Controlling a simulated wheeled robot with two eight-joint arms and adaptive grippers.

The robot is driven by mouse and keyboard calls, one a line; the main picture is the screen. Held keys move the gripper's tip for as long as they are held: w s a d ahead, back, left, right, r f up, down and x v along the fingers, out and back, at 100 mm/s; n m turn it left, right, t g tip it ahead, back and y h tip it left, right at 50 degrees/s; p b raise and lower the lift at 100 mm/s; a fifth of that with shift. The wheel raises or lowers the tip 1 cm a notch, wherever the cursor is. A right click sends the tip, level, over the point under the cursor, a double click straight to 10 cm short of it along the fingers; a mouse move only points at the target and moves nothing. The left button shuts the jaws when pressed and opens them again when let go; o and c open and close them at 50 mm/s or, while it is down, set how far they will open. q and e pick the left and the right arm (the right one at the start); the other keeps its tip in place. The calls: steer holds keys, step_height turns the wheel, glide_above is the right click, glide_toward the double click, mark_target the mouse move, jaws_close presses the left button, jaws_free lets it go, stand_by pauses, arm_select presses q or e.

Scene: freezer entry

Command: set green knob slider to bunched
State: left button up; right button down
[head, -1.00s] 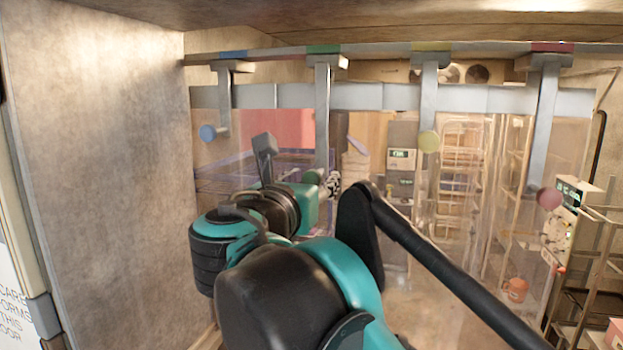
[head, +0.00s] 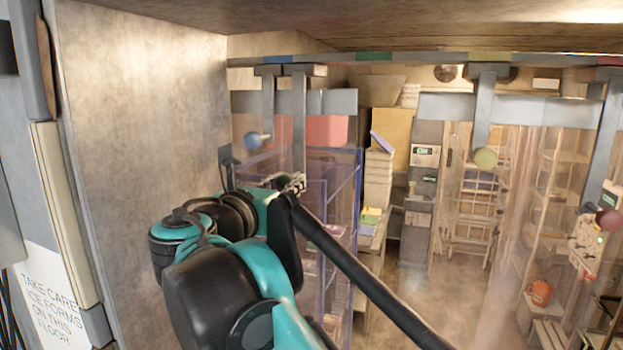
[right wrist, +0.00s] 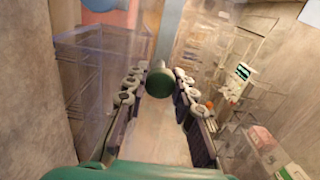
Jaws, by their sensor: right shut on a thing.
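My right gripper (head: 292,184) is at the lower end of the green slider's grey hanger (head: 299,130) in the head view. The green knob is hidden there behind my gripper. In the right wrist view the green knob (right wrist: 160,82) sits between the fingers of my right gripper (right wrist: 160,95), which is shut on it. The hanger's top is on the overhead rail (head: 430,58), close beside the blue slider's hanger (head: 267,100) and right of the blue mark (head: 277,59). The green mark (head: 374,56) is bare, well to the right. My left gripper is out of view.
The blue knob (head: 257,140) hangs just left of the green hanger. The yellow knob (head: 486,158) and red knob (head: 608,220) hang farther right. Clear strips hang below the rail. A rough wall (head: 150,130) stands close on the left.

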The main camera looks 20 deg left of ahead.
steer(key=shift+a, duration=0.65)
steer(key=shift+d+r, duration=0.1)
steer(key=shift+d, duration=0.3)
steer(key=shift+w+d, duration=0.1)
steer(key=shift+d, duration=0.15)
steer(key=shift+a, duration=0.3)
steer(key=c, duration=1.3)
jaws_free()
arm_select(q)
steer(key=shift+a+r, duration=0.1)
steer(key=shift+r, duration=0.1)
arm_select(e)
steer(key=shift+o, duration=0.4)
steer(key=shift+a, duration=0.1)
steer(key=shift+a, duration=0.1)
steer(key=shift+s, duration=0.2)
steer(key=s, duration=1.2)
steer(key=shift+a, duration=0.2)
